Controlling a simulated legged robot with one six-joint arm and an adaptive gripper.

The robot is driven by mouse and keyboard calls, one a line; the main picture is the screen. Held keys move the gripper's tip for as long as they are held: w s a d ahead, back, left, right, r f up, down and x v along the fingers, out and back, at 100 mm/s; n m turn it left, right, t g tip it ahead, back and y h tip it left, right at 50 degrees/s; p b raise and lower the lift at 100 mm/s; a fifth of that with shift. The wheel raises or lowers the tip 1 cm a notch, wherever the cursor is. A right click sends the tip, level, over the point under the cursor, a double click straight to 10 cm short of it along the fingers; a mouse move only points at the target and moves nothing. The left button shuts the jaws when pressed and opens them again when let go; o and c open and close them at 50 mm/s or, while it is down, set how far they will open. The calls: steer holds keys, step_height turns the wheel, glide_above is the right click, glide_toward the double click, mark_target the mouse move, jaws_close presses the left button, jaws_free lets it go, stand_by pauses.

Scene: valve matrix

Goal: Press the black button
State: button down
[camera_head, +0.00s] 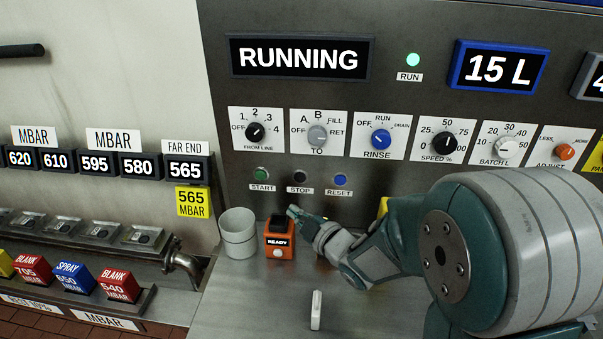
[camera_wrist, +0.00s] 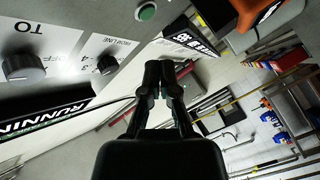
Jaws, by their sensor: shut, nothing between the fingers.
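The black button (camera_head: 299,177) sits on the grey panel above the STOP label, between a green START button (camera_head: 261,173) and a blue RESET button (camera_head: 340,180). My gripper (camera_head: 292,211) is a little below the STOP label in the head view, in front of the panel and beside the orange READY box (camera_head: 279,238). Its distance from the panel is hard to tell. In the wrist view my gripper (camera_wrist: 160,68) is shut and empty, with its fingertips together. A green button (camera_wrist: 147,12) shows above them there; I cannot make out the black button in that view.
A grey cup (camera_head: 238,233) stands left of the orange box on the metal counter. A small white switch-like piece (camera_head: 316,310) is on the counter nearer me. A row of knobs, including the blue RINSE knob (camera_head: 381,139), runs above the buttons.

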mark_target(295, 180)
steer(key=shift+w+d, duration=0.25)
steer(key=shift+w, duration=1.2)
steer(key=shift+w+d, duration=0.3)
steer(key=shift+w, duration=1.1)
steer(key=shift+w+d, duration=0.25)
steer(key=shift+w, duration=1.2)
steer(key=shift+w+d+r, duration=0.1)
steer(key=shift+w+d, duration=0.05)
steer(key=shift+w, duration=0.2)
steer(key=shift+w, duration=0.4)
steer(key=shift+s, duration=0.85)
